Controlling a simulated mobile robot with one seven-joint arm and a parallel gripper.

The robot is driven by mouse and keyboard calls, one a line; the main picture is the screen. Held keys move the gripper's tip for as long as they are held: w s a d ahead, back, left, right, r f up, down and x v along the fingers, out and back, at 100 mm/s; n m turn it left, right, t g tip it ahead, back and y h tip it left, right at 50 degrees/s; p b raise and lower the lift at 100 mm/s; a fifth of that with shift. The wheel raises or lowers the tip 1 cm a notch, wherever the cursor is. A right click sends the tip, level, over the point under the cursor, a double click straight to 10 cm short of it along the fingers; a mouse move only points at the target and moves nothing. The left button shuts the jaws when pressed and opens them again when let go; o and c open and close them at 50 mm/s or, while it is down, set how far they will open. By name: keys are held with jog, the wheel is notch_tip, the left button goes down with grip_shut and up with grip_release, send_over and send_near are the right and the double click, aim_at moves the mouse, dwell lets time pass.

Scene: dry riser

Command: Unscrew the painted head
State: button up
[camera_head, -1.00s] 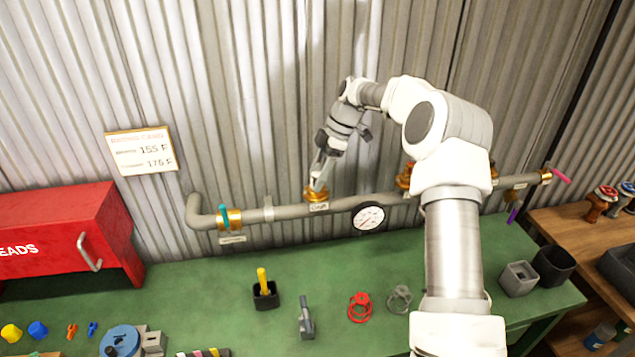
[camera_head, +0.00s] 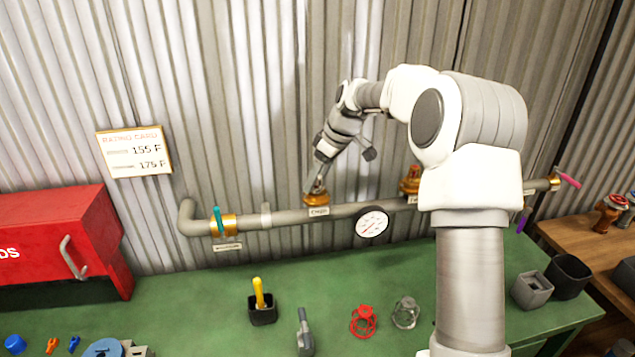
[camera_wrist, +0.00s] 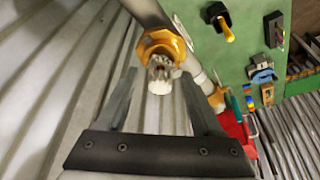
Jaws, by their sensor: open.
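A pale, whitish head (camera_wrist: 160,78) with a toothed rim sits in a brass hex fitting (camera_wrist: 160,44) on the grey pipe (camera_head: 280,217). In the head view the same brass fitting (camera_head: 316,199) shows with a small label below it, and the head is mostly hidden by my fingers. My gripper (camera_head: 318,186) is tilted above this fitting, fingers pointing down. In the wrist view my gripper (camera_wrist: 157,76) is open, with one finger on each side of the head. I cannot tell whether either finger touches it.
Another orange-brown head (camera_head: 412,178) stands on the pipe beside my arm. A pressure gauge (camera_head: 371,222) hangs between the two. A teal-handled valve (camera_head: 218,222) is on the left. The green bench (camera_head: 200,290) below holds a black cup (camera_head: 262,313) and a red cage-like part (camera_head: 363,321).

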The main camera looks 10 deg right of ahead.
jog(key=m+b, duration=0.1)
jog(key=m, duration=0.1)
jog(key=shift+a+m+t+h, duration=0.15)
jog(key=shift+m+t+h, duration=0.15)
jog(key=shift+m+t, duration=0.1)
jog(key=shift+m+t+h+b, duration=0.3)
jog(key=shift+m+h, duration=0.2)
jog(key=shift+m, duration=0.9)
grip_shut()
jog(key=n, duration=0.1)
jog(key=n+p, duration=0.1)
jog(key=n+g+y, duration=0.1)
jog(key=shift+d+r+n+p, duration=0.15)
jog(key=shift+d+n+p, duration=0.1)
jog(key=shift+n+p, duration=0.1)
jog(key=shift+n+g+y+p, duration=0.3)
jog(key=shift+n+y+p, duration=0.15)
jog(key=shift+n, duration=0.6)
